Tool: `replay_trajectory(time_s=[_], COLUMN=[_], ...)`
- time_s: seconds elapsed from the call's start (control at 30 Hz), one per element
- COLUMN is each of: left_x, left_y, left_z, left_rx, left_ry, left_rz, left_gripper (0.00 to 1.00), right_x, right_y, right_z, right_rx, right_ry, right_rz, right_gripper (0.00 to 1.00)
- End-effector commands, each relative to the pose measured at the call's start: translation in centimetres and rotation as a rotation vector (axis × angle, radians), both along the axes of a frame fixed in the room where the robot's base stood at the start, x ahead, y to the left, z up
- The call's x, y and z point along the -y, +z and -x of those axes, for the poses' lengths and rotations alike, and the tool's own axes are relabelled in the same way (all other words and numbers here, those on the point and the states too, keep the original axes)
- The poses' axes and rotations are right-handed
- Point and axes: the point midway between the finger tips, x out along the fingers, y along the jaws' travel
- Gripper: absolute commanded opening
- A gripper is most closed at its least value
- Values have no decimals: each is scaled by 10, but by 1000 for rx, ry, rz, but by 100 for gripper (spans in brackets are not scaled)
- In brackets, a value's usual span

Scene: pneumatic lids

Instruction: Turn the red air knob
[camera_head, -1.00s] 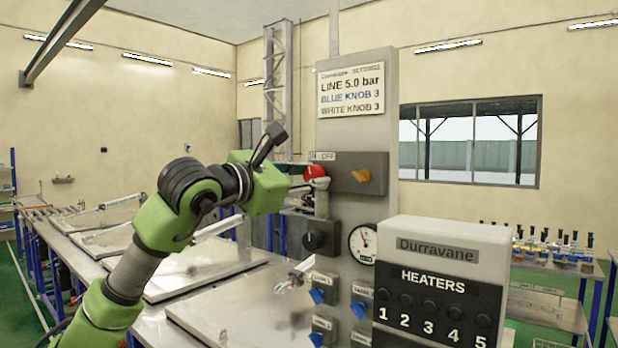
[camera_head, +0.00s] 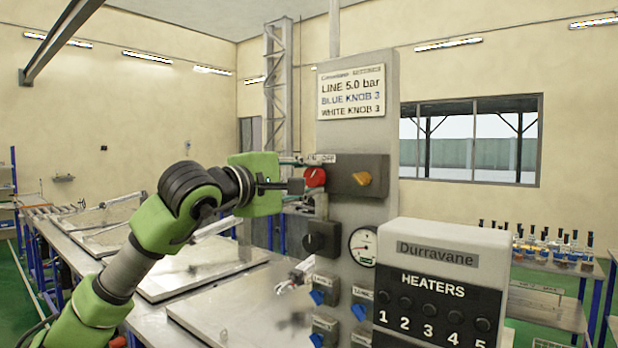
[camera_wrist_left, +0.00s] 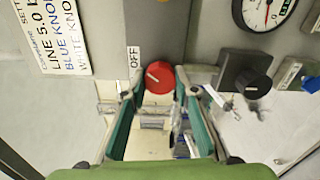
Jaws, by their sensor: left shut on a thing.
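The red air knob (camera_head: 315,177) sits on a dark plate at the left of the grey panel, below an ON/OFF label (camera_head: 322,158). In the left wrist view the red knob (camera_wrist_left: 159,77) shows a white mark on its face, and the OFF label (camera_wrist_left: 134,57) is beside it. My left gripper (camera_head: 300,184) reaches it level from the left. In the left wrist view my left gripper (camera_wrist_left: 160,82) has a finger on either side of the knob, shut on it. My right gripper is not seen.
A yellow knob (camera_head: 362,179) is right of the red one. Below are a black knob (camera_head: 321,238), a pressure gauge (camera_head: 364,246) and several blue knobs. A heater box (camera_head: 442,270) stands at front right. Metal lids (camera_head: 205,268) lie on the bench at left.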

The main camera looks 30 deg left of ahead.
Motion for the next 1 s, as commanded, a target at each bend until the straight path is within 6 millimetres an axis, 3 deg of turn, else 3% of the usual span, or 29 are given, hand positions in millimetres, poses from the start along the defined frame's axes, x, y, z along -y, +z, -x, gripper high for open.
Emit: replay_trajectory(time_s=[0.3, 0.83, 0.87, 0.9, 1.0], left_x=[1, 1, 1, 1, 1], left_y=[0, -1, -1, -1, -1], left_z=[0, 0, 0, 0, 0], left_rx=[9, 8, 8, 8, 9], left_ry=[-1, -1, -1, -1, -1], left_rz=[-119, -142, -142, -142, -141], left_gripper=[6, 6, 30, 40, 44], right_x=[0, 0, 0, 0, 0], right_y=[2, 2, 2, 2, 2], right_z=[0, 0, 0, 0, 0], right_rx=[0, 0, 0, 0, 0], right_ry=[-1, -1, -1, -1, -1], right_rz=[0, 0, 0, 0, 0], right_gripper=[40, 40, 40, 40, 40])
